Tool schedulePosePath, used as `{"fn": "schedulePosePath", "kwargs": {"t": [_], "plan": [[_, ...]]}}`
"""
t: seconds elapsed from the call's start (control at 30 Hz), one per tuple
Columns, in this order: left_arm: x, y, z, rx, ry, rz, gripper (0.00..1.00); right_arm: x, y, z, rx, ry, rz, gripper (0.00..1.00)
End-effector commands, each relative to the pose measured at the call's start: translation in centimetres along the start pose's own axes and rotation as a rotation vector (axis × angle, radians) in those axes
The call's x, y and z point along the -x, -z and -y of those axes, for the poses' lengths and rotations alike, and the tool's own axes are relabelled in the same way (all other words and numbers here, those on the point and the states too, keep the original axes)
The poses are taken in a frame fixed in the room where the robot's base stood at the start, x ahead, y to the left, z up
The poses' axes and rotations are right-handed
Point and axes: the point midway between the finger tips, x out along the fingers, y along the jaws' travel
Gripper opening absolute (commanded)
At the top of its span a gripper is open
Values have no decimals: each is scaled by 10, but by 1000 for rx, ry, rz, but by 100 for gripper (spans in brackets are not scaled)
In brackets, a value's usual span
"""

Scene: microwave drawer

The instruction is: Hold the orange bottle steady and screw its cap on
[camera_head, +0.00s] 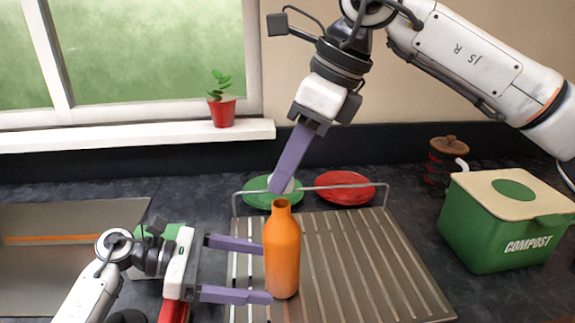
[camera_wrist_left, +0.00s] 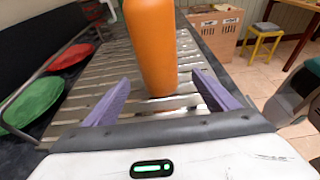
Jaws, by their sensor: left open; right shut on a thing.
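The orange bottle (camera_head: 283,255) stands upright on the ribbed draining board, its open neck bare at the top. In the left wrist view the bottle (camera_wrist_left: 152,45) rises beyond and between my two purple fingers. My left gripper (camera_head: 264,272) is open, its fingertips at the bottle's left side, not closed on it. My right gripper (camera_head: 280,187) points down just above the bottle's neck, shut on a small pale cap (camera_head: 291,184). The cap is mostly hidden by the fingers and is apart from the neck.
A wire rail crosses behind the bottle, with a green plate (camera_head: 256,193) and a red plate (camera_head: 345,187) beyond. A green compost bin (camera_head: 490,235) stands right. The draining board (camera_head: 375,265) is clear right of the bottle.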

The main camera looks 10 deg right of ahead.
Motion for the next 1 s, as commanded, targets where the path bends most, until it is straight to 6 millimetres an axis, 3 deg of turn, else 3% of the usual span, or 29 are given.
{"fn": "schedulePosePath", "kwargs": {"t": [0.33,0.77,1.0], "plan": [[-40,0,0,0,0,0,80,0,0,0,0,0,0,7],[-46,0,0,0,-1,1,80,0,0,0,0,0,0,7],[-46,0,0,1,-1,1,39,0,0,0,0,0,0,7]]}}
